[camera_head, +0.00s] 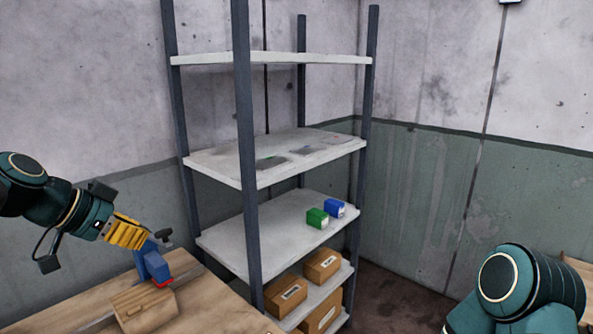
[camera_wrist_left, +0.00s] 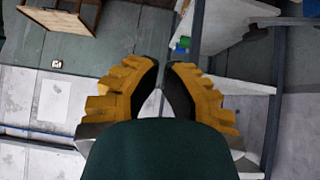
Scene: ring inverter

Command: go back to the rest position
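My left gripper (camera_head: 127,234), with yellow ribbed fingers, hangs at the left of the head view above the wooden table (camera_head: 215,305). In the left wrist view its fingers (camera_wrist_left: 163,68) curve towards each other with a narrow gap between the tips. Nothing is held between them. My right gripper is out of view; only a dark teal part of my right arm shows at the lower right.
A blue device (camera_head: 154,266) with a red base stands by a wooden box (camera_head: 144,308), close to the left gripper. A metal shelf (camera_head: 243,238) holds a green box (camera_head: 317,218), a blue box (camera_head: 335,208) and several cardboard boxes (camera_head: 286,295). Floor right of the shelf looks clear.

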